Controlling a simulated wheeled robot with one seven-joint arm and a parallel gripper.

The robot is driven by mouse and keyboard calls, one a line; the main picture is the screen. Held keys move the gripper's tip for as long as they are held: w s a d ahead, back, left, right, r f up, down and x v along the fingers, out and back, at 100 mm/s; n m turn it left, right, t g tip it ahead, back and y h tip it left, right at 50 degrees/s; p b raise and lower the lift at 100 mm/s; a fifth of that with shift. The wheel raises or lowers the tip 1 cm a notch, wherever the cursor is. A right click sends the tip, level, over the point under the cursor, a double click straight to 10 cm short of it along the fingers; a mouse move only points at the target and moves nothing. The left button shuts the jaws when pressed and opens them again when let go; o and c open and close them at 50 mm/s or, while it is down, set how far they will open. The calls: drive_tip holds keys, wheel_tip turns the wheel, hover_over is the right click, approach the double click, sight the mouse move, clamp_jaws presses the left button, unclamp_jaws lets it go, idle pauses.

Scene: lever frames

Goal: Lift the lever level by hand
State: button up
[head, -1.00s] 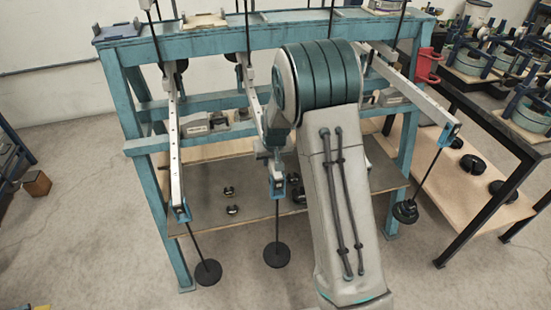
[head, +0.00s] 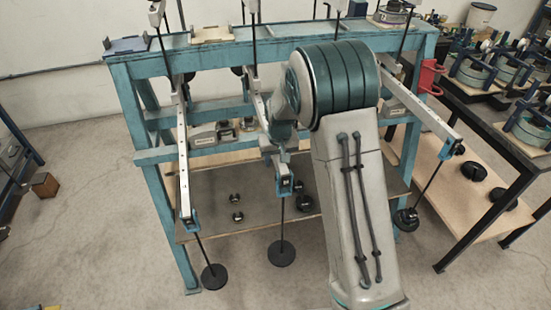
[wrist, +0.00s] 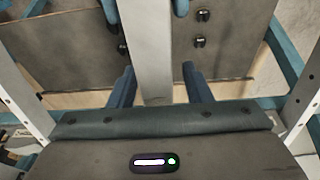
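The middle lever (head: 258,88) is a pale beam on the teal rack, sloping down toward me to a blue end piece (head: 284,184). A rod with a black disc weight (head: 281,253) hangs from that end. My gripper (wrist: 159,76) is at this lever. In the wrist view the pale beam (wrist: 148,50) runs between its two blue fingers. The fingers stand apart, with a clear gap on the right side; whether the left finger touches is unclear. In the head view my arm hides part of the lever and much of the gripper.
A left lever (head: 183,150) and a right lever (head: 425,115) also slope down with hanging weights. The teal rack (head: 155,155) has posts beside and a lower board with small weights. A black-framed table (head: 480,110) stands at right. Floor in front is open.

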drive_tip(key=shift+d, duration=0.1)
wheel_tip(320, 180, up, 14)
drive_tip(key=s+b, duration=0.1)
drive_tip(key=s, duration=0.1)
drive_tip(key=shift+s+d+f+b, duration=0.2)
drive_tip(key=shift+s+b, duration=0.1)
drive_tip(key=shift+b, duration=0.1)
drive_tip(key=shift+s, duration=0.1)
drive_tip(key=s+d+r+m, duration=0.1)
drive_tip(key=s+d, duration=0.3)
drive_tip(key=s, duration=1)
drive_tip(key=s+d+r+t, duration=0.1)
drive_tip(key=s+d, duration=0.3)
drive_tip(key=s, duration=1)
drive_tip(key=shift+d+m, duration=0.15)
drive_tip(key=shift+m, duration=0.25)
